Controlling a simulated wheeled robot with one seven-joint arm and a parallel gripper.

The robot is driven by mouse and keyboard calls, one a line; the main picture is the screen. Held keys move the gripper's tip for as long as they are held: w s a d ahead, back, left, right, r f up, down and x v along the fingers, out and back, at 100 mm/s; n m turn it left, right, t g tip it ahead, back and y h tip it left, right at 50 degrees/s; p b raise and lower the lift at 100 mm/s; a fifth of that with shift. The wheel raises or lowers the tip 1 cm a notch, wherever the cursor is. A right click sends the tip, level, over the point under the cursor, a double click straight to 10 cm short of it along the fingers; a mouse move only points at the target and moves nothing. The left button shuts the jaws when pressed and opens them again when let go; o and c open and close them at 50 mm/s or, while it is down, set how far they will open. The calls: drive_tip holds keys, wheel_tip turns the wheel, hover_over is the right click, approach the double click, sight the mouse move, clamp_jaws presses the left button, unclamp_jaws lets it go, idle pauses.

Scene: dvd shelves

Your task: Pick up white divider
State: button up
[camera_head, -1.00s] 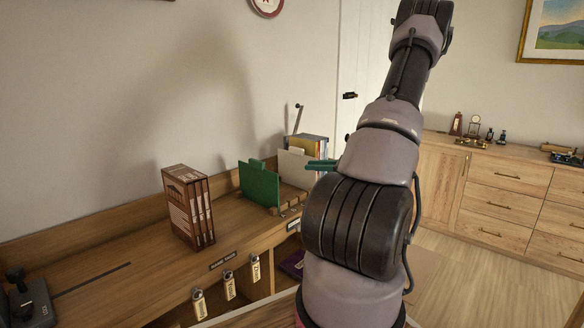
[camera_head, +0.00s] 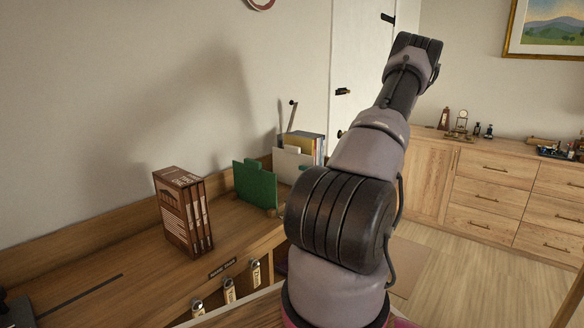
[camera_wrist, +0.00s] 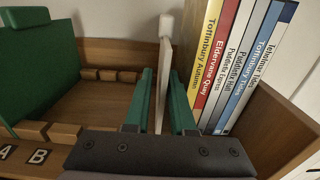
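The white divider (camera_wrist: 165,58) stands upright on the shelf, seen nearly edge-on in the wrist view. It also shows in the head view (camera_head: 288,166), behind the green divider and partly hidden by my arm. My gripper (camera_wrist: 163,88) has its two green fingers on either side of the white divider, with visible gaps to it. The fingers are open. My gripper is hidden behind my arm in the head view. The divider's lower part is partly hidden between the fingers.
A green divider (camera_head: 255,186) stands left of the white one. A row of DVD cases (camera_wrist: 235,65) leans close on the right of my gripper. A brown boxed set (camera_head: 183,212) stands farther left on the wooden shelf (camera_head: 110,270). Slotted wooden blocks (camera_wrist: 48,131) line the shelf's edges.

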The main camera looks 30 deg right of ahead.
sight(297, 164)
drive_tip(key=x, duration=0.5)
drive_tip(key=shift+w+r, duration=0.15)
drive_tip(key=shift+d, duration=0.1)
drive_tip(key=shift+c, duration=0.3)
clamp_jaws()
idle(0.9)
